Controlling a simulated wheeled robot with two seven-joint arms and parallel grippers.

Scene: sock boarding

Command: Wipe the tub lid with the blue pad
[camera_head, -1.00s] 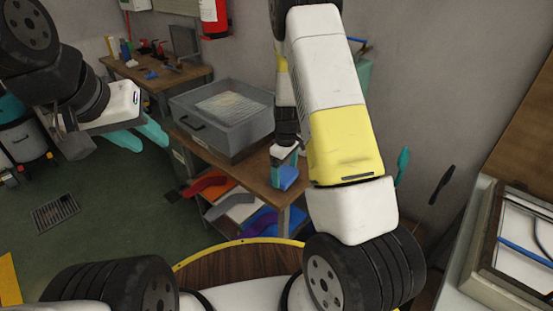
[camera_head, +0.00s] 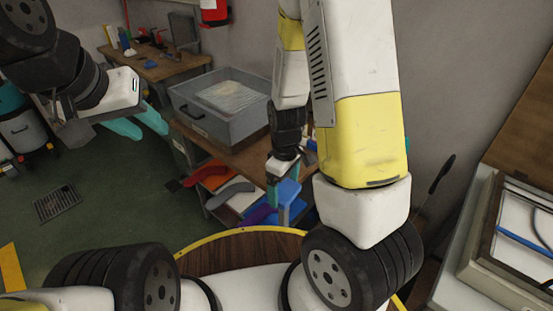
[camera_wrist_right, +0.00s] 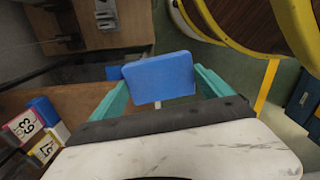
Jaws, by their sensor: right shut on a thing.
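My right gripper (camera_head: 283,194) has teal fingers and is shut on the blue pad (camera_head: 291,187), in front of the bench's near right corner. In the right wrist view the blue pad (camera_wrist_right: 160,78) sits flat-faced between the teal fingers (camera_wrist_right: 165,95). The grey tub (camera_head: 215,125) stands on the bench to the left of and beyond my right gripper, apart from the pad. A pale streaked area (camera_head: 232,97) shows on its top; I cannot tell its edges clearly. My left gripper (camera_head: 150,132) is open and empty at the left, over the floor.
The wooden bench (camera_head: 245,158) has lower shelves with red, grey and purple curved pieces (camera_head: 236,193). A workbench (camera_head: 165,68) with small tools stands behind. A light-coloured case (camera_head: 470,262) is at the right. In the wrist view, small numbered boxes (camera_wrist_right: 35,130) lie at the left.

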